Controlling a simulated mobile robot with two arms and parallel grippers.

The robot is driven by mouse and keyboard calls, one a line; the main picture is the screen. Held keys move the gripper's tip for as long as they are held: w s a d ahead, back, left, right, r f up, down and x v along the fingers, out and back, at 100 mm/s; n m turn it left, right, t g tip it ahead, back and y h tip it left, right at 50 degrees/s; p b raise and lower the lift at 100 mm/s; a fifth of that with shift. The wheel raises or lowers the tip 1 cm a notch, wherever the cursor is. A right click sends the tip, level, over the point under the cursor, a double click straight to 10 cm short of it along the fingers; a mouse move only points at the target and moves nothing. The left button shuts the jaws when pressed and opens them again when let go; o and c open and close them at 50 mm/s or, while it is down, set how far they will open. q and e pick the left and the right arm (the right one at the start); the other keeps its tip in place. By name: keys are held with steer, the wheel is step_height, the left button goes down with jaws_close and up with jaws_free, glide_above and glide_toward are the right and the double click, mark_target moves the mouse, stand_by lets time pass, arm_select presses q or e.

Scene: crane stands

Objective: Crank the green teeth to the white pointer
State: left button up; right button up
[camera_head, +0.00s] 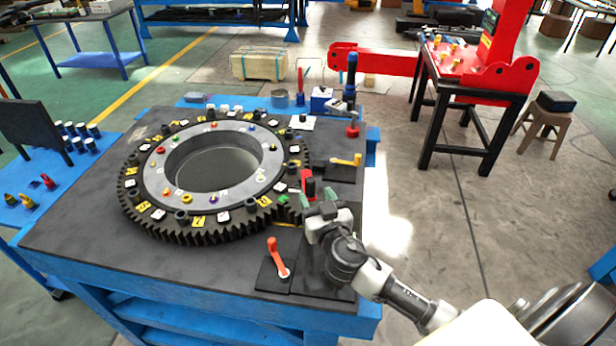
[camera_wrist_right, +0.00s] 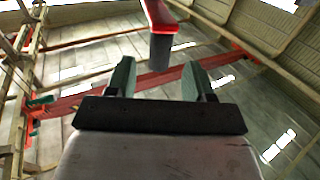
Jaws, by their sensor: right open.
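A large dark toothed ring (camera_head: 150,222) lies on the table, with a grey inner ring carrying coloured pegs. A green patch (camera_head: 283,199) shows at its near right rim, beside my right gripper. I cannot make out a white pointer clearly. My right gripper (camera_head: 318,197) is open, its green-grey fingers near a red crank with a black grip (camera_head: 309,188). In the right wrist view the red arm and black grip (camera_wrist_right: 160,48) stand ahead of and between the open fingertips (camera_wrist_right: 157,70), apparently not clasped. The crank's base is hidden. My left gripper is out of view.
Other cranks stand on the blue-framed table (camera_head: 75,245): an orange one (camera_head: 278,258) in front, a yellow one (camera_head: 345,160) and a blue-topped one (camera_head: 351,80) behind. A red crane (camera_head: 490,70) stands beyond.

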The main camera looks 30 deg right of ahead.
mark_target(308, 181)
steer(key=w, duration=0.2)
steer(key=w+p, duration=0.1)
steer(key=w, duration=0.1)
steer(key=w+d, duration=0.1)
steer(key=w, duration=0.1)
steer(key=shift+w+p, duration=0.3)
jaws_close()
steer(key=shift+w+a+m+g+h+b, duration=0.45)
steer(key=shift+m+h+b, duration=0.6)
steer(key=shift+b, duration=1)
steer(key=shift+w+a+m+g+h+b, duration=0.1)
steer(key=shift+a+m+g+h+b, duration=0.4)
steer(key=shift+h+b, duration=1.25)
steer(key=shift+w+a+m+g+h+b, duration=0.2)
steer(key=shift+m+g+h+b, duration=0.65)
steer(key=shift+b, duration=1.5)
